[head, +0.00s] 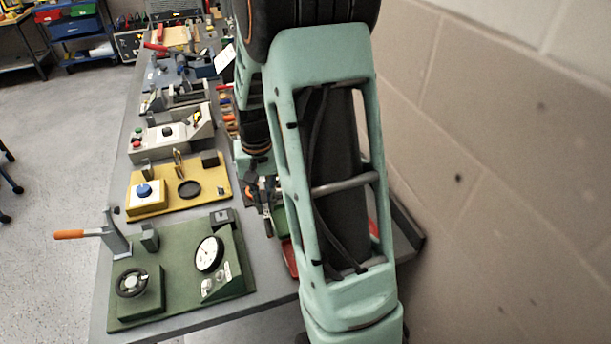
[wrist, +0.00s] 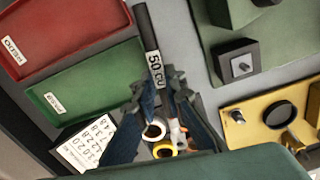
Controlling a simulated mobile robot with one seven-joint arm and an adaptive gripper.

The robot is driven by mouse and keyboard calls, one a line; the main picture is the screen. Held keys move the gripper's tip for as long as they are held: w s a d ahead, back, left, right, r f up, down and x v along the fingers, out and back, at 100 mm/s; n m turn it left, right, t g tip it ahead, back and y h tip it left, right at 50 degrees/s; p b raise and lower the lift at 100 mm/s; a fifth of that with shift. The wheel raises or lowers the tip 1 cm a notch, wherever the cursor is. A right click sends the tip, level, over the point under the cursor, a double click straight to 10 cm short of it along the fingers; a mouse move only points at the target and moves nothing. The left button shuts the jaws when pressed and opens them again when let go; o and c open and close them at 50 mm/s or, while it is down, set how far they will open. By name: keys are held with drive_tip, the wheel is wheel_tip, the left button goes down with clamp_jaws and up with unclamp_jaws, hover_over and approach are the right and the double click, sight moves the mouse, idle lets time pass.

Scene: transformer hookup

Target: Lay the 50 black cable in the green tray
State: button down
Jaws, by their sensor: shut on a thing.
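The black cable (wrist: 146,28) carries a white label reading 50 CU and shows in the wrist view. My gripper (wrist: 158,86) is shut on it, and the cable sticks out past the fingertips. The green tray (wrist: 90,88) lies to the left in the wrist view, with a small white label at its side. The cable's free end shows near the tray's right edge; whether it is above or beside the tray I cannot tell. In the head view my gripper (head: 264,195) is small beside my arm, which hides most of the trays.
A red tray (wrist: 62,32) lies beside the green one. A white number card (wrist: 85,146), a white ring (wrist: 154,131) and a yellow ring (wrist: 163,150) are near the fingers. A green board (head: 180,262) and a yellow board (head: 217,183) with fixtures stand left of my arm. A wall is right.

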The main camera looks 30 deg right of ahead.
drive_tip(key=s+d+r+m+p, duration=0.1)
drive_tip(key=d+r+m, duration=0.1)
drive_tip(key=d+m, duration=0.3)
drive_tip(key=s+d+r+m, duration=0.1)
drive_tip(key=d+m, duration=0.4)
drive_tip(key=m, duration=0.6)
drive_tip(key=shift+s+d+r+m+p, duration=0.25)
drive_tip(key=shift+d+r+m+p, duration=0.1)
drive_tip(key=shift+r, duration=0.35)
drive_tip(key=shift+a+f, duration=0.1)
drive_tip(key=shift+f+b, duration=3.8)
drive_tip(key=shift+f, duration=1.55)
drive_tip(key=c, duration=1.9)
unclamp_jaws()
